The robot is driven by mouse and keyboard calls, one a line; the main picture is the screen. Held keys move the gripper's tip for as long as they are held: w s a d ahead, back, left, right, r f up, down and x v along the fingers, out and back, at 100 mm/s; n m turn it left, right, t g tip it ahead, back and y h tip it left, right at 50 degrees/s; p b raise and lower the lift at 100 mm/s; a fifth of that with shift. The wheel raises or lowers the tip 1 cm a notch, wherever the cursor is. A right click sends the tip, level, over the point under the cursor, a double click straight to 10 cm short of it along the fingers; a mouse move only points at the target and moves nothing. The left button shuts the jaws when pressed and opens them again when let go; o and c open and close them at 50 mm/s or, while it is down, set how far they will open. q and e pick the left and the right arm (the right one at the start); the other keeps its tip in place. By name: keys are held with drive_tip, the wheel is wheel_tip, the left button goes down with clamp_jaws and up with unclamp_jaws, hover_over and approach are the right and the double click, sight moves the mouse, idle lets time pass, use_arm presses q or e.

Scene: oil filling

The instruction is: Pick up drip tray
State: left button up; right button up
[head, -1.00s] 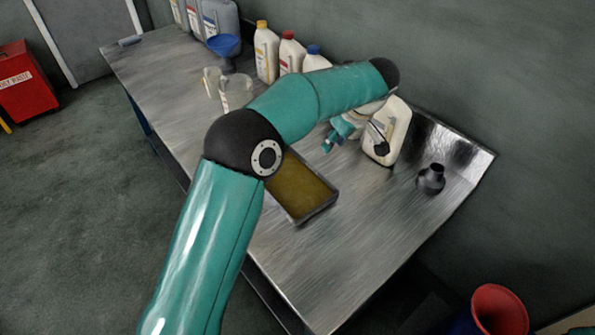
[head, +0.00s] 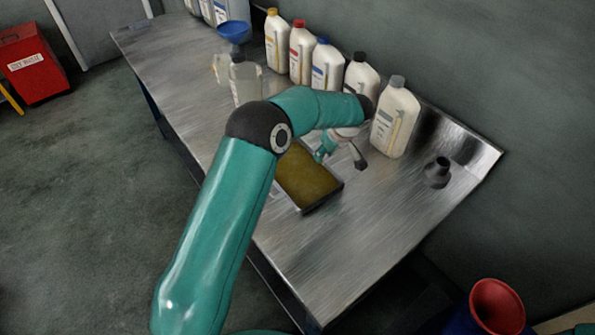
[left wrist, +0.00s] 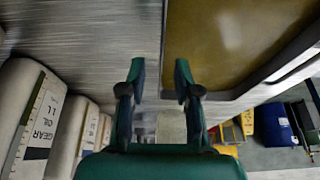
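The drip tray (head: 338,189) is a shallow, dark-rimmed rectangular tray with a brownish-yellow inside. It lies on the metal bench, partly hidden behind my left arm. In the left wrist view the tray (left wrist: 225,50) fills the upper right, its near side wall running up the middle. My left gripper (head: 322,154) is at the tray's far right edge. In the left wrist view my left gripper (left wrist: 159,75) has its two fingers apart, with the tray's wall in line with the gap. Contact cannot be told. My right gripper is not in view.
Several white bottles stand along the wall, the nearest a grey-capped one (head: 396,117) close to my left wrist. A black funnel-like piece (head: 437,172) stands on the bench right of it. A blue funnel (head: 234,31) and clear jugs stand farther back. The bench front is clear.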

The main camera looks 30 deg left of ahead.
use_arm(q)
drive_tip(key=shift+p+x, duration=0.4)
drive_tip(key=shift+x, duration=1.4)
drive_tip(key=shift+a, duration=0.15)
clamp_jaws()
drive_tip(key=shift+r, duration=0.1)
